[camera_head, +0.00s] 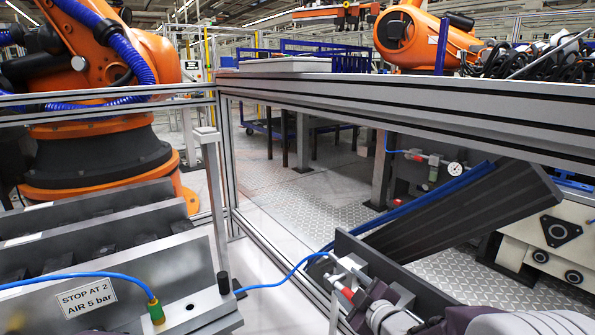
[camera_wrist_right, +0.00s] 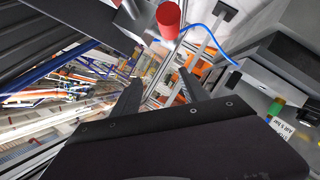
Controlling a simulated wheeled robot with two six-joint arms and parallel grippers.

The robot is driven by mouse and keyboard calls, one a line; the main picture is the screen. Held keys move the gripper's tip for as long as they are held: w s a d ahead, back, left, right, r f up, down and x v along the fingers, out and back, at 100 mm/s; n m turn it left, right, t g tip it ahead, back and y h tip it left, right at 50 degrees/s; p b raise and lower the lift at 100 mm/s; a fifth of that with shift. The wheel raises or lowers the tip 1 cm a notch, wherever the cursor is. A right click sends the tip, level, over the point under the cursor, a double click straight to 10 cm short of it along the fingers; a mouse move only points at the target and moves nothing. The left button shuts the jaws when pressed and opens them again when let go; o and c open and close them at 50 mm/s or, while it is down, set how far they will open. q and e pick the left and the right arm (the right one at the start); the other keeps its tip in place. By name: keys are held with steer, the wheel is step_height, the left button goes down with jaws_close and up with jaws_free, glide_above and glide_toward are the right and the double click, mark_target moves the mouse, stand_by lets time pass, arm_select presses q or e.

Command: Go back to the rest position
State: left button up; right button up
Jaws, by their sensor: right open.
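My right gripper (camera_head: 372,300) is low in the head view, right of centre, close to a red-and-white fitting (camera_head: 345,290) on a blue hose. In the right wrist view my right gripper (camera_wrist_right: 160,88) shows two dark fingers spread apart with nothing between them. A red cylinder (camera_wrist_right: 168,18) stands beyond the fingers and apart from them in that view. In the head view the fingertips are hard to make out against the dark metal. My left gripper is not in view.
A sign panel (camera_head: 87,298) and a green-and-yellow hose connector (camera_head: 155,310) are at lower left. A dark plate (camera_head: 395,265) stands by the right gripper. An aluminium rail (camera_head: 400,97) crosses above, before orange robots (camera_head: 95,60). A ribbed dark slab (camera_head: 465,215) slopes at right.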

steer(key=s+d+f+m+g+h+p, duration=0.1)
steer(key=s+d+f+m+g+h, duration=0.15)
steer(key=s+f+m+g, duration=0.65)
steer(key=s+d+f+m+g+h+p, duration=0.2)
steer(key=s+d+f+m+g, duration=0.15)
steer(key=s, duration=1.15)
step_height(320, 180, up, 39)
steer(key=a+p, duration=0.1)
steer(key=p, duration=3.6)
steer(key=shift+w+f+p, duration=0.15)
steer(key=shift+w+p, duration=0.1)
steer(key=shift+p, duration=0.05)
steer(key=shift+y, duration=0.25)
